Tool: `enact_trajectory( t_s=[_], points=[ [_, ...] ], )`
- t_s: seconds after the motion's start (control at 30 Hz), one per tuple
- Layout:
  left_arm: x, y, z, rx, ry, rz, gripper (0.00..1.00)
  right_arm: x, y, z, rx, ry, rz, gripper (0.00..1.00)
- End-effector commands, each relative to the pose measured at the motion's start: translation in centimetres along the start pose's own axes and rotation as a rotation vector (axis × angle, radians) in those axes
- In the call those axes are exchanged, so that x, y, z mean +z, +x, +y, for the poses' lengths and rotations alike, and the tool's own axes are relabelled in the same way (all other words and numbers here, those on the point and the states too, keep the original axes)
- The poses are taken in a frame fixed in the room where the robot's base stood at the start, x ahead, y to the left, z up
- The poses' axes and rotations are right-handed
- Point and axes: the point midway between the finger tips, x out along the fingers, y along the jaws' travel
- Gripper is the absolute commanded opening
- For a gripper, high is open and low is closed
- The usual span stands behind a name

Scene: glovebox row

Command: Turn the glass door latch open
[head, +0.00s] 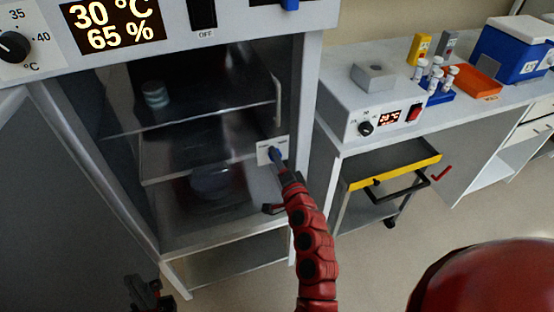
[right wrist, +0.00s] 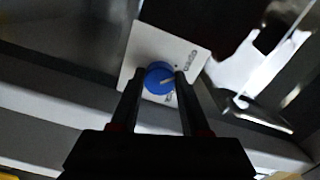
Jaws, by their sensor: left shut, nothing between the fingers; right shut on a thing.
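The latch is a blue knob (right wrist: 158,78) with a pale pointer line, on a white lettered plate (right wrist: 145,50). In the head view the plate (head: 266,152) sits at the right edge of the glass door (head: 190,145), which looks closed. My right gripper (head: 279,163) is shut on the knob. In the right wrist view its fingers (right wrist: 160,86) lie on either side of the knob. My left gripper (head: 150,290) is shut and empty, low in front of the cabinet, away from the latch.
A pale vertical handle (head: 278,100) is on the glass door above the latch. An outer door (head: 60,200) stands open at left. Dishes (head: 155,94) show behind the glass. At right are a bench (head: 340,95) and a yellow-edged cart (head: 392,168).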

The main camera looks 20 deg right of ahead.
Motion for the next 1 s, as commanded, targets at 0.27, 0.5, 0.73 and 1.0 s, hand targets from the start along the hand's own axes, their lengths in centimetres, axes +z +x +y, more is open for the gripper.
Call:
enact_trajectory(
  t_s=[0.27, 0.5, 0.73, 1.0],
  points=[
    [0.0, 0.0, 0.0, 0.000, 0.000, 0.000, 0.00, 0.0, 0.0, 0.1, 0.001, -0.001, -0.001, 0.00],
    [0.0, 0.0, 0.0, 0.000, 0.000, 0.000, 0.00, 0.0, 0.0, 0.0, 0.001, 0.000, -0.001, 0.76],
    [0.0, 0.0, 0.0, 0.000, 0.000, 0.000, 0.00, 0.0, -0.1, 0.1, 0.001, 0.000, 0.000, 0.76],
    [0.1, -0.6, 0.0, 0.000, 0.000, 0.000, 0.00, 0.0, -3.3, 0.2, 0.001, 0.001, 0.002, 0.76]
  ],
)
